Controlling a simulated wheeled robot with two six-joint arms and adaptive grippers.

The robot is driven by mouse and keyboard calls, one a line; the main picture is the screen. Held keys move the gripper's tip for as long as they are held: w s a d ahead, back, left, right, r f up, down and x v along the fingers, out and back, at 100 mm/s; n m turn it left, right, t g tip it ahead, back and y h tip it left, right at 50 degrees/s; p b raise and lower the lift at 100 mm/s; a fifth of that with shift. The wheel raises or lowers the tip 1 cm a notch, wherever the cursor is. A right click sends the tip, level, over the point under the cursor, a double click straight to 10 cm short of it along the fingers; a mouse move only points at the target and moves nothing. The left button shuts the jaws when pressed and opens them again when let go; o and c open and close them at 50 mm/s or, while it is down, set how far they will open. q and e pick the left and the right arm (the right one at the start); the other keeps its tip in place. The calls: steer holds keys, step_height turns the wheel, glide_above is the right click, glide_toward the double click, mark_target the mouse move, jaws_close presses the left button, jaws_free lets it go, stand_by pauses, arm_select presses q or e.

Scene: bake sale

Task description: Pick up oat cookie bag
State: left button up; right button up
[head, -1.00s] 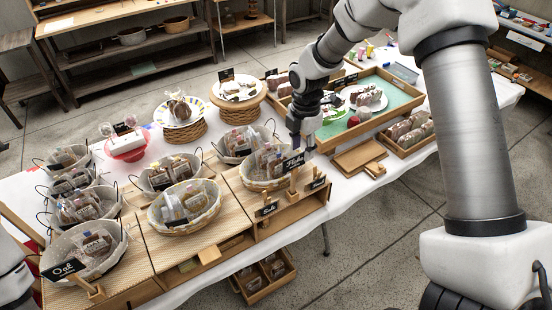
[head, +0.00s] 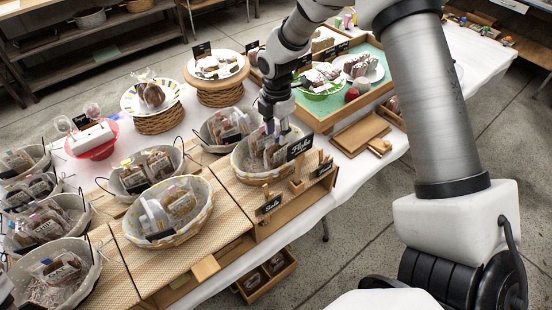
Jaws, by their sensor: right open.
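A clear bag of brown cookies (head: 64,269) lies in a lined wire basket (head: 90,262) at the lower left. Its label is too small to read for sure. My right gripper (head: 277,129) is open and points down over another round basket (head: 246,172) right of centre. That basket holds bagged baked goods (head: 273,154), and the fingertips are close to their tops. Whether they touch cannot be told. A black sign (head: 300,147) stands at its front right. My left gripper is not in view.
More baskets of bags, among them a wicker one (head: 200,226), crowd the left and middle of the table. A cake stand (head: 91,141), plates and a green-lined tray (head: 325,109) stand behind. Small sign holders line the front. White tablecloth (head: 349,185) is bare at the front right.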

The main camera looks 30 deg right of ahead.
mark_target(277, 143)
step_height(277, 143, down, 6)
steer(key=p, duration=0.2)
steer(key=shift+s+r+p, duration=0.1)
steer(key=shift+s+p, duration=0.05)
steer(key=shift+p, duration=0.15)
steer(key=shift+w+f, duration=0.2)
steer(key=shift+f, duration=0.05)
steer(key=shift+s+r, duration=0.1)
steer(key=shift+s, duration=0.05)
steer(key=c, duration=0.5)
steer(key=shift+o, duration=0.2)
steer(key=shift+r, duration=0.1)
